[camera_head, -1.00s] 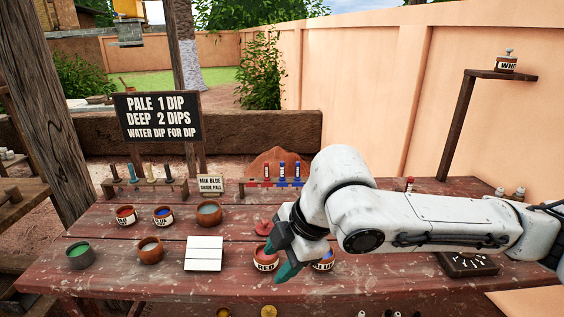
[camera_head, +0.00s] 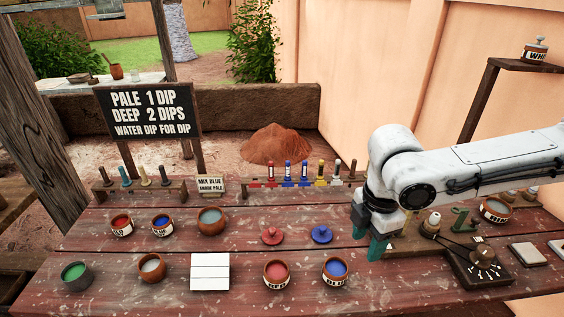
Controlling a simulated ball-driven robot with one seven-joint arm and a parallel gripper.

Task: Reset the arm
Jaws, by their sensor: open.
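My gripper (camera_head: 368,240) hangs over the right half of the red-brown table (camera_head: 130,297), its teal fingertips pointing down. It is open, and I see nothing held between the fingers. My white arm (camera_head: 480,170) reaches in from the right edge. The blue pot (camera_head: 335,271) and the blue lid (camera_head: 321,234) are just left of the gripper, apart from it. Part of the table and a rack behind the gripper are hidden by the arm.
A red pot (camera_head: 277,274) and red lid (camera_head: 271,236) stand near the middle. A white tile (camera_head: 209,272), a green pot (camera_head: 76,275) and several bowls are at left. A dark tray (camera_head: 480,268) lies right of the gripper. A lettered sign (camera_head: 149,112) stands behind.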

